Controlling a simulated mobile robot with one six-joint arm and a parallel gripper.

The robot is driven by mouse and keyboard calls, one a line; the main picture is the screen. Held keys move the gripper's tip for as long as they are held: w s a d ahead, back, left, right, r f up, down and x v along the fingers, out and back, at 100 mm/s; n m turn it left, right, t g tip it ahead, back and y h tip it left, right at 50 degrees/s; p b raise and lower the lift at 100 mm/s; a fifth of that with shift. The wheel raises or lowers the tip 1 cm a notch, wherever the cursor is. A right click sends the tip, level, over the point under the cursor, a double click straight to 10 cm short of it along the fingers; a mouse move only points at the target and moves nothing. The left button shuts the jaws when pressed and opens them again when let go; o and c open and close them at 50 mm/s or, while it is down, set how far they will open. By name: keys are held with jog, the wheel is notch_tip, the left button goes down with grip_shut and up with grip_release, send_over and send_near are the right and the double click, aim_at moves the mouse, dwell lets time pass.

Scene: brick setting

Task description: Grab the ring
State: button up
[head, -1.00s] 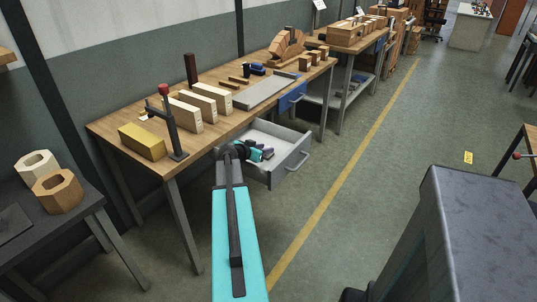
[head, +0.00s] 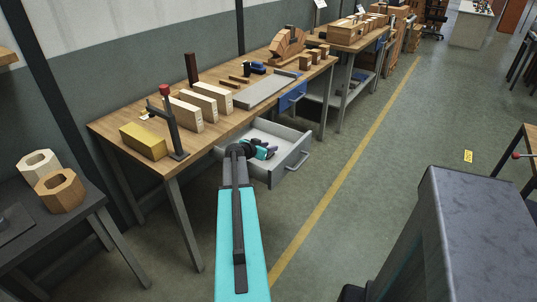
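Two wooden ring-shaped pieces with faceted sides and open centres rest on the dark table at the far left: a pale ring (head: 28,174) and, in front of it, a browner ring (head: 62,203). I cannot tell which one the task means. My arm reaches forward from the bottom of the head view. My gripper (head: 267,153) is at its far end, small and partly hidden behind the arm's dark joint, over or in the open grey drawer. It is well to the right of both rings. Its fingers are too small to read.
The open drawer (head: 283,173) juts out from the long wooden workbench (head: 188,148). The bench holds a yellow block (head: 143,141), a red-topped clamp (head: 170,125), pale blocks (head: 212,97) and a grey tray (head: 267,91). Floor right of the drawer is clear.

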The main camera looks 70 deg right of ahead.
grip_shut()
jog(key=shift+r, duration=0.15)
jog(key=shift+r+b, duration=0.65)
jog(key=shift+r, duration=4.2)
